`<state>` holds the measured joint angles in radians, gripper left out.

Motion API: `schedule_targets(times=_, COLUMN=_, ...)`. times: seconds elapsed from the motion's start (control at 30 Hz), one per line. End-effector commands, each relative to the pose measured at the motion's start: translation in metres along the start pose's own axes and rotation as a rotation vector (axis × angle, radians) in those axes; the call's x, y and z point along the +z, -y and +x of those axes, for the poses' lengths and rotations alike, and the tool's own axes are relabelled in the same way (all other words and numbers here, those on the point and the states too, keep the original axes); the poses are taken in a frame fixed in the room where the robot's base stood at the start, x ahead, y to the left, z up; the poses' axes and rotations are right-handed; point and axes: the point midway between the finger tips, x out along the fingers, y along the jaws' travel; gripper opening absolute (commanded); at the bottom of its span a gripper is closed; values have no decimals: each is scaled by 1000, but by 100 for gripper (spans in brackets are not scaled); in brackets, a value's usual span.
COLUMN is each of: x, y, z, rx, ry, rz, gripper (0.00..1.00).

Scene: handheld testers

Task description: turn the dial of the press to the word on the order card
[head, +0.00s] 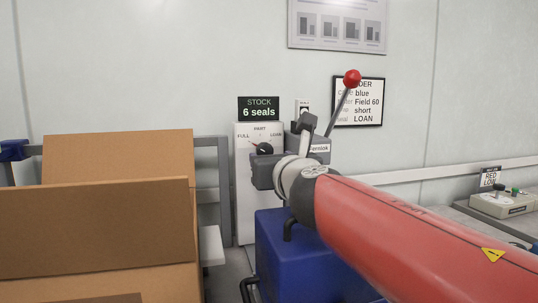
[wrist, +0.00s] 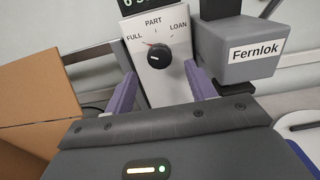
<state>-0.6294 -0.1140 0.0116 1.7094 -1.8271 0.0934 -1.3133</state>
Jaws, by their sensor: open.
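The dial (head: 264,149) is a black knob on a white panel marked FULL, PART and LOAN. In the wrist view the dial (wrist: 160,58) has its red pointer up and left, near FULL. The order card (head: 362,108) hangs on the wall; its last line reads LOAN, and the lever hides part of its left side. The grey press head (wrist: 238,52), labelled Fernlok, is right of the dial. My gripper (wrist: 160,72) is open, its purple fingers either side of the dial and apparently apart from it. In the head view its fingers are not clear.
A red-knobbed lever (head: 352,79) rises from the press. A STOCK sign (head: 259,109) reading 6 seals is above the panel. A cardboard box (head: 95,225) stands at left. Blue casing (head: 285,265) is below.

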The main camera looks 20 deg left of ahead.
Motion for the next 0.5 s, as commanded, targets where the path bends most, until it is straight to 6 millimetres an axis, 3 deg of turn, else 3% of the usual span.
schedule_targets(times=0.2, x=0, y=-1, z=32, rx=1, ry=-1, rz=0, gripper=55)
schedule_targets(times=0.5, x=0, y=0, z=43, rx=-1, ry=0, rz=1, gripper=55)
